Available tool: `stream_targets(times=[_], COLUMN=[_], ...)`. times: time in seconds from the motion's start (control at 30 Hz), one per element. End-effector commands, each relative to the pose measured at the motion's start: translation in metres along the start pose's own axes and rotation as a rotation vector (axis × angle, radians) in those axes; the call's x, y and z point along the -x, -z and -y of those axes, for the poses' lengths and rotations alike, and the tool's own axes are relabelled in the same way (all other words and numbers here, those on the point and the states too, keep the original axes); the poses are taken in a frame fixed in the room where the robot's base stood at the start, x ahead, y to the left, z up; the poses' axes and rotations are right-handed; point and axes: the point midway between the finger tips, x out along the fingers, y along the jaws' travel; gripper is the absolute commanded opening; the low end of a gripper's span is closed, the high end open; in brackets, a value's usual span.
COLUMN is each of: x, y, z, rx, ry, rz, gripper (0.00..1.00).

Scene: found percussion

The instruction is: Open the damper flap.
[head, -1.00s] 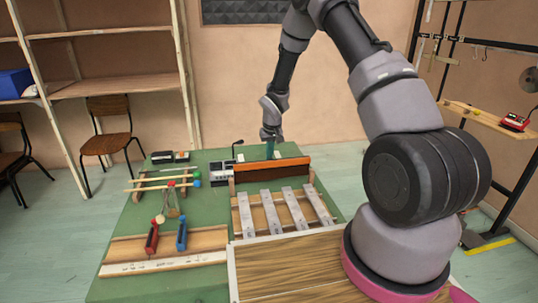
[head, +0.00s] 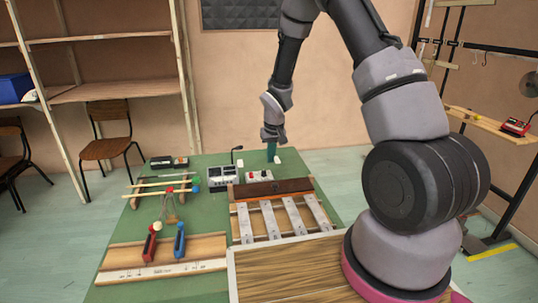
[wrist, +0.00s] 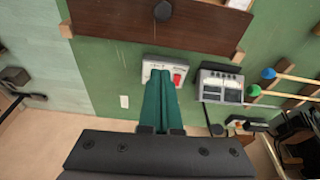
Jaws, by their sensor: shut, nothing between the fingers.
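The damper flap (head: 272,187) is a long wooden board across the far ends of the metal bars (head: 285,217). Its dark brown face shows, with an orange lower edge, and it leans toward the bars. In the wrist view the flap (wrist: 125,28) spans the top, with a dark round knob (wrist: 163,10) on it. My gripper (head: 272,158) has green fingers, pressed together and empty. It is beyond the flap, apart from it. In the wrist view my fingertips (wrist: 157,74) overlap a white box with a red switch (wrist: 179,74).
A grey device with dials (head: 223,177) stands left of the white box (head: 262,176). Red- and blue-handled tools (head: 180,240) lie at front left, with yellow sticks (head: 160,187) behind. A wooden panel (head: 290,270) fills the front.

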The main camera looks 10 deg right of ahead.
Motion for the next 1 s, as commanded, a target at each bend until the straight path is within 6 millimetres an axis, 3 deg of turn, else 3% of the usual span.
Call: stream_targets(times=[0.2, 0.37, 0.47, 0.57, 1.0], x=[0.009, 0.011, 0.011, 0.011, 0.016], y=[-0.034, -0.044, -0.047, -0.052, -0.072], z=[0.001, 0.001, -0.001, -0.004, -0.013], rx=[0.001, 0.023, 0.12, 0.311, 1.421], ry=[0.0, 0.001, 0.006, 0.017, 0.081], rz=[0.0, 0.0, 0.002, 0.005, -0.043], gripper=[0.0, 0.0, 0.0, 0.0, 0.0])
